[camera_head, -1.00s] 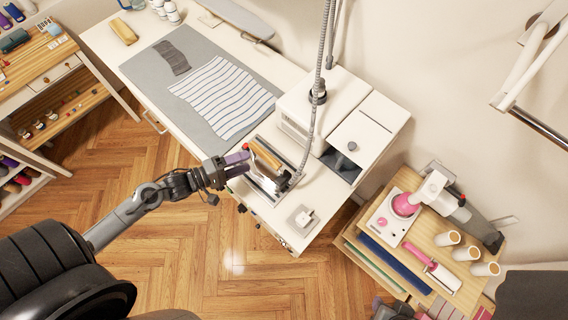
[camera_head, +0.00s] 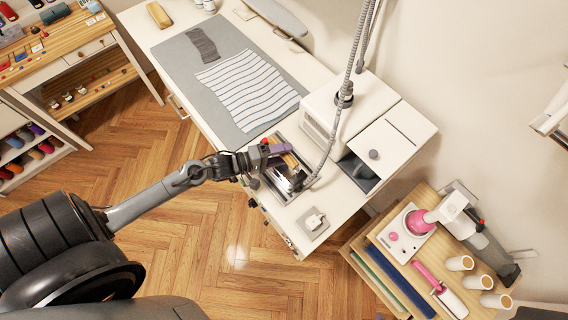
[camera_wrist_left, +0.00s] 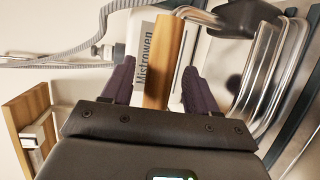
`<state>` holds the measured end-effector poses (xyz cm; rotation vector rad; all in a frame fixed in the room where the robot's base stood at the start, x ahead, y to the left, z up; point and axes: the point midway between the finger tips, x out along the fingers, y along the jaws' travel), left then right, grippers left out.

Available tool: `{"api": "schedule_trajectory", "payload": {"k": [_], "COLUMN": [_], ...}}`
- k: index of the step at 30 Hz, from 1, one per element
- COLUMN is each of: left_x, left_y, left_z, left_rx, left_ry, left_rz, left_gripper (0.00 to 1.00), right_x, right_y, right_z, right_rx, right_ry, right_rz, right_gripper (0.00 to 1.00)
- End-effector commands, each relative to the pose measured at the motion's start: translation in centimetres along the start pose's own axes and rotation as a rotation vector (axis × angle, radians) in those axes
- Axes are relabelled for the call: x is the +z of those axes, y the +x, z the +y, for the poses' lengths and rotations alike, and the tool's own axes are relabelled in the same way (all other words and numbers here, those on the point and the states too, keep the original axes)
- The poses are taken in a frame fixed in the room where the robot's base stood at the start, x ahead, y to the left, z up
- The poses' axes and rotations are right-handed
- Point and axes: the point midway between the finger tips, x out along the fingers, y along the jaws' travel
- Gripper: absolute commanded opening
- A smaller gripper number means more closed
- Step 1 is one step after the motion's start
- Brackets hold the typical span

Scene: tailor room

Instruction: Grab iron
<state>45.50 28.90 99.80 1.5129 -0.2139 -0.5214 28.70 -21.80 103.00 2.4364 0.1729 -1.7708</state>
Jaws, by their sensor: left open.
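The iron (camera_head: 293,183), with a shiny metal body and a wooden handle, sits on its stand at the front end of the white table. A grey hose rises from beside it. My left gripper (camera_head: 274,154) is at the handle and partly covers it. In the left wrist view the wooden handle (camera_wrist_left: 171,50) runs between my two dark purple fingers (camera_wrist_left: 157,82). The fingers are apart, open, one on each side of the handle, with a gap visible on the left side. My right gripper is not in view.
The white table (camera_head: 222,118) holds a grey mat with striped cloth (camera_head: 250,90). A white box unit (camera_head: 375,120) stands right behind the iron. A small white device (camera_head: 314,222) lies in front. A wooden side cart (camera_head: 430,255) stands at right.

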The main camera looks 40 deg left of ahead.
Motion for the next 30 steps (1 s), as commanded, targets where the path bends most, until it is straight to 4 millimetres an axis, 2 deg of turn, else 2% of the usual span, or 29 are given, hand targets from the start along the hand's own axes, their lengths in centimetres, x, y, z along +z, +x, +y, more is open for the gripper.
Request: {"api": "schedule_trajectory", "payload": {"k": [6, 15, 26, 27, 30], "left_x": [0.0, 0.0, 0.0, 0.0, 0.0], "left_y": [2.2, 2.5, 2.4, 2.4, 2.4], "left_z": [0.0, 0.0, 0.0, 0.0, 0.0], "left_rx": [0.0, -0.001, 0.0, 0.0, 0.0], "left_ry": [0.0, 0.0, 0.0, 0.0, 0.0], "left_rz": [0.0, 0.0, 0.0, 0.0, 0.0], "left_gripper": [0.59, 0.59, 0.04, 0.0, 0.0], "right_x": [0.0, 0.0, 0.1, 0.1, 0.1], "right_y": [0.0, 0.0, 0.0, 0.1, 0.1], "right_z": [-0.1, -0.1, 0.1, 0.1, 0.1], "right_rx": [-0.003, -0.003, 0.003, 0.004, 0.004], "right_ry": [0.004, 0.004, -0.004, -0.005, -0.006], "right_rz": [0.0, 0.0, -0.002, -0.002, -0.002], "right_gripper": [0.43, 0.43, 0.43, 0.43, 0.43]}}
